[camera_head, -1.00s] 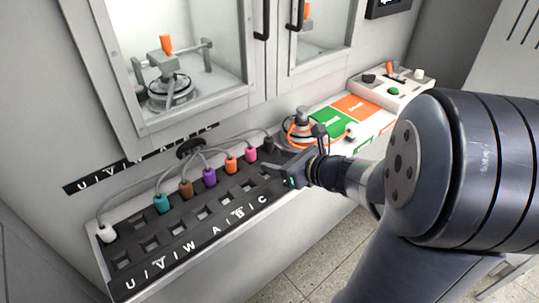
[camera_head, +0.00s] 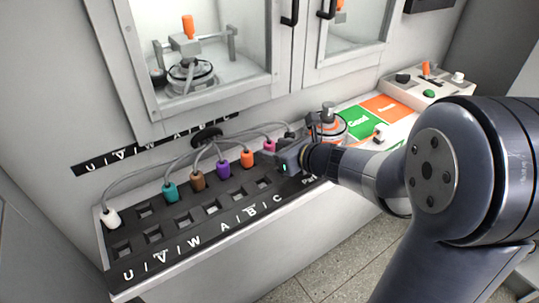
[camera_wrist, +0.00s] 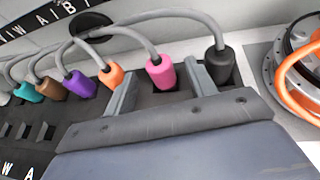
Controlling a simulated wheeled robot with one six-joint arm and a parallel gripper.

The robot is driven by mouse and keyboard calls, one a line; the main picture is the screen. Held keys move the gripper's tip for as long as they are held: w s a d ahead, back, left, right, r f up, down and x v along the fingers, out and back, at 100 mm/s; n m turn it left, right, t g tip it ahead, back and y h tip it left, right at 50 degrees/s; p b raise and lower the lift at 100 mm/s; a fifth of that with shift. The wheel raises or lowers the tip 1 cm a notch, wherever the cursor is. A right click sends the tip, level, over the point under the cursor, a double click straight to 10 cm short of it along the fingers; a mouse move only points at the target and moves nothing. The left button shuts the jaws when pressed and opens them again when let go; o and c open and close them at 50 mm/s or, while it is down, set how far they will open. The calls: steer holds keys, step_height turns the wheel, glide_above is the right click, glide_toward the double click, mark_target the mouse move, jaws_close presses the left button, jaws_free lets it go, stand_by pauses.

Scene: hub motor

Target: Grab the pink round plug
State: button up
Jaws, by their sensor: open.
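The pink round plug (camera_wrist: 160,73) stands upright in the black socket panel (camera_head: 165,235), with a grey cable from its top. In the wrist view my gripper (camera_wrist: 163,80) is open, with one grey finger on each side of the pink plug; I cannot tell if either touches it. In the head view my gripper (camera_head: 284,158) is at the right end of the panel and hides the lower part of the pink plug (camera_head: 269,145).
An orange plug (camera_wrist: 112,75) stands close left of the left finger, and a black plug (camera_wrist: 219,66) close right of the right finger. Purple, brown, teal and white plugs stand further left. The cables arch overhead. A motor with orange cable (camera_head: 329,122) stands to the right.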

mark_target(273, 148)
steer(key=x, duration=0.3)
steer(key=shift+w+f, duration=0.1)
steer(key=shift+f, duration=0.05)
steer(key=shift+c, duration=0.2)
steer(key=c, duration=1.1)
